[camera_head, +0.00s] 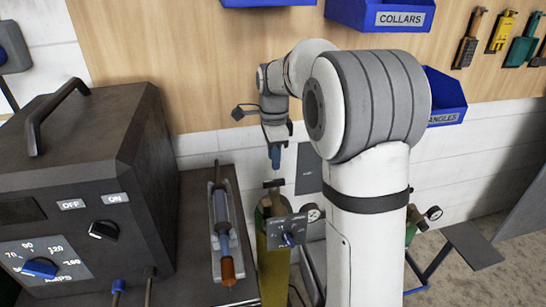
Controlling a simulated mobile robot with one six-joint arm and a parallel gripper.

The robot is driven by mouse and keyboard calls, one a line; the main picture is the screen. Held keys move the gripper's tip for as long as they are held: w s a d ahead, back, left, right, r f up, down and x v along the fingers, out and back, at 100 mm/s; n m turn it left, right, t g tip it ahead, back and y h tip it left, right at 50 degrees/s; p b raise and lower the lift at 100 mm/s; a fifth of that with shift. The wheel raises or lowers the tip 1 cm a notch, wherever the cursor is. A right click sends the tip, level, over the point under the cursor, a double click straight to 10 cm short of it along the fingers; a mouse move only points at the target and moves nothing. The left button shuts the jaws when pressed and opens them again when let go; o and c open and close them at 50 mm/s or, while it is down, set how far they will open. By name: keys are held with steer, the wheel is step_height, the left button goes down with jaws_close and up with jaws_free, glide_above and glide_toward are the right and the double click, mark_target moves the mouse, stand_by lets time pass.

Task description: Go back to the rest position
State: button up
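My white and grey arm rises in front of the wall, and its wrist bends down left of the big shoulder joint. My gripper (275,148) hangs pointing down, above the yellow-green gas cylinder (274,268) with its dark top. A small blue part shows at the gripper's lower end. I cannot tell whether it is a held thing or part of the fingers. The fingers are too small to tell open from shut. My arm hides part of the wall and the floor behind it.
A dark welding machine (70,190) with knobs stands on the left. Beside it a tool with an orange end (228,270) lies in a holder on a dark bench (196,200). A small dial panel (288,233) and a gauge (313,213) sit near the cylinder. Blue bins (350,14) hang above.

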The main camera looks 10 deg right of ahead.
steer(key=s+f+n+t, duration=0.1)
steer(key=s+n+t, duration=0.1)
steer(key=s+n, duration=1.6)
steer(key=s, duration=0.8)
steer(key=shift+s+t, duration=0.4)
steer(key=shift+a+f, duration=0.1)
